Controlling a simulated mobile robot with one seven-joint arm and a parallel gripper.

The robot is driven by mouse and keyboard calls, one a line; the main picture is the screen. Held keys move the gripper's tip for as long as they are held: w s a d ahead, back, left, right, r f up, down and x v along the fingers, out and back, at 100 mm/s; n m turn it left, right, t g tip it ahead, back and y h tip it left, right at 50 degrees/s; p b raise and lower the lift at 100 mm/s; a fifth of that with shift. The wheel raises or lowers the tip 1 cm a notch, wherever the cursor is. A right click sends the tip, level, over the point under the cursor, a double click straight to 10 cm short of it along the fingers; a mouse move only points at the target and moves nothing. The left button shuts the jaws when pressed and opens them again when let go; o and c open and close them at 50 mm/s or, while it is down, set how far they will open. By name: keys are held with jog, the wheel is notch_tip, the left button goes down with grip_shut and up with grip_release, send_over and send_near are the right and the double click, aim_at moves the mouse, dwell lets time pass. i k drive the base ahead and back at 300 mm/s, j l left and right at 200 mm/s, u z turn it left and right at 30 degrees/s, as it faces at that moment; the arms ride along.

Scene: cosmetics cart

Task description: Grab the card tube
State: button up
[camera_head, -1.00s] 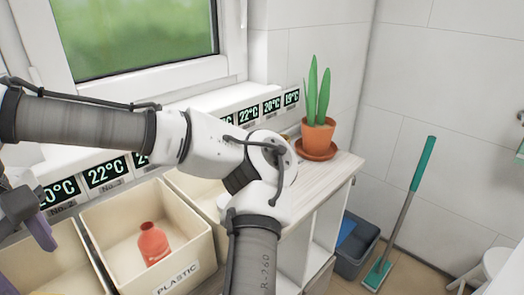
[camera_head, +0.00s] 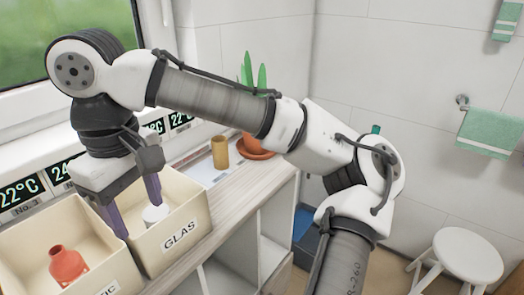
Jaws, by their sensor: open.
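The card tube (camera_head: 220,153) is a short tan cylinder. It stands upright on the counter, to the right of the bins and left of the plant pot. My gripper (camera_head: 138,219) has two purple fingers pointing down, spread apart, with no object seen held between them. It is over the bin labelled GLAS (camera_head: 205,228), left of the tube and apart from it. A white round jar (camera_head: 156,213) sits in that bin, close to the right finger.
A red bottle (camera_head: 67,266) stands in the bin to the left. A potted plant (camera_head: 255,143), partly hidden by my arm, stands right of the tube. A light sheet (camera_head: 196,167) lies by the tube. A white stool (camera_head: 468,256) is on the floor at right.

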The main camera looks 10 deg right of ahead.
aim_at(221, 156)
jog(key=i+l+u, duration=0.2)
jog(key=i+l, duration=0.4)
jog(key=i, duration=0.2)
